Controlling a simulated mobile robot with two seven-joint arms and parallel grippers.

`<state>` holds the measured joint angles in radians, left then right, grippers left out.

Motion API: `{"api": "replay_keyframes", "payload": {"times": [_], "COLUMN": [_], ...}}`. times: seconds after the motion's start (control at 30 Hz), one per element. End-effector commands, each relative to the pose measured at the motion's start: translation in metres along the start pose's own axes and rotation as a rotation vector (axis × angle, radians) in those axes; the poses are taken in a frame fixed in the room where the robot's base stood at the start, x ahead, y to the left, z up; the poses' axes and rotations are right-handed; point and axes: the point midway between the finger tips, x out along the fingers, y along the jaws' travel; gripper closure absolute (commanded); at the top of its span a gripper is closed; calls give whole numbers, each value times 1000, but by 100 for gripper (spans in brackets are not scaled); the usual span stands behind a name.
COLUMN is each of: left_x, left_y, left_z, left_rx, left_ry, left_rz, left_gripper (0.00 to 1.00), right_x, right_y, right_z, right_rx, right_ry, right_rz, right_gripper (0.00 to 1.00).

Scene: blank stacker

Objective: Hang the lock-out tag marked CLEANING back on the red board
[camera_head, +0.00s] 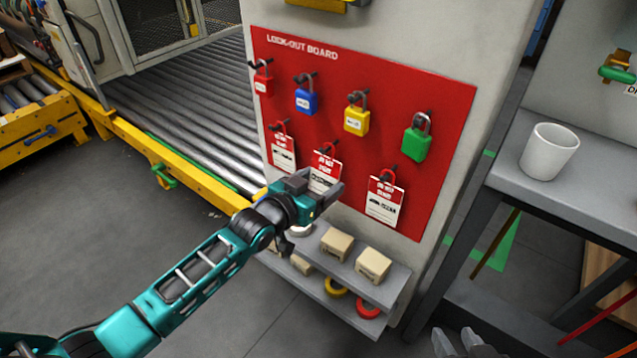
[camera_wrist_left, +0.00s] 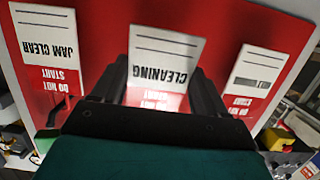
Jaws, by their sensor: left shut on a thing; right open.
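The CLEANING tag (camera_head: 325,169) is a white and red card at the middle of the tag row on the red board (camera_head: 450,120). In the left wrist view the CLEANING tag (camera_wrist_left: 164,62) appears upside down, its lettering readable. My left gripper (camera_head: 322,192) is shut on the tag's lower part, close in front of the board. Its fingers also show in the left wrist view (camera_wrist_left: 158,98). The tag's red loop is near a dark hook; I cannot tell whether it is over it. My right gripper (camera_head: 462,345) is open and empty at the bottom edge.
A JAM CLEAR tag (camera_wrist_left: 48,45) hangs beside it, and another tag (camera_head: 283,152) hangs on the other side. Several padlocks, including a green one (camera_head: 416,143), hang above. A shelf (camera_head: 345,272) with boxes is below. A bench (camera_head: 500,180) with a white cup (camera_head: 548,152) stands right.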

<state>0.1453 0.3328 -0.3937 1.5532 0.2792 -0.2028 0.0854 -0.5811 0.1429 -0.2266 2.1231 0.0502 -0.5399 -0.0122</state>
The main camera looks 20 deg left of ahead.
Motion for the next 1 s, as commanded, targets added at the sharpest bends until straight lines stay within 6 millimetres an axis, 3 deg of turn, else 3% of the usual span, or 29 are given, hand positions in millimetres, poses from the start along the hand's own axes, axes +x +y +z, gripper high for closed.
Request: {"api": "replay_keyframes", "payload": {"times": [0.27,0.3,0.53,0.83,1.0], "left_x": [0,0,0,-3,-22], "left_y": [0,0,0,0,-1], "left_z": [0,0,0,0,-2], "left_rx": [0,0,0,0,0], "left_ry": [1,1,1,-1,-3], "left_rz": [0,0,0,0,-1], "left_gripper": [56,24,2,0,0], "right_x": [1,1,2,0,-4], "right_y": [0,0,0,0,1], "right_z": [3,4,4,2,-7], "right_rx": [0,0,0,0,0], "right_ry": [-7,-8,-8,-6,4], "right_rz": [0,0,1,1,4], "right_gripper": [57,57,57,57,57]}}
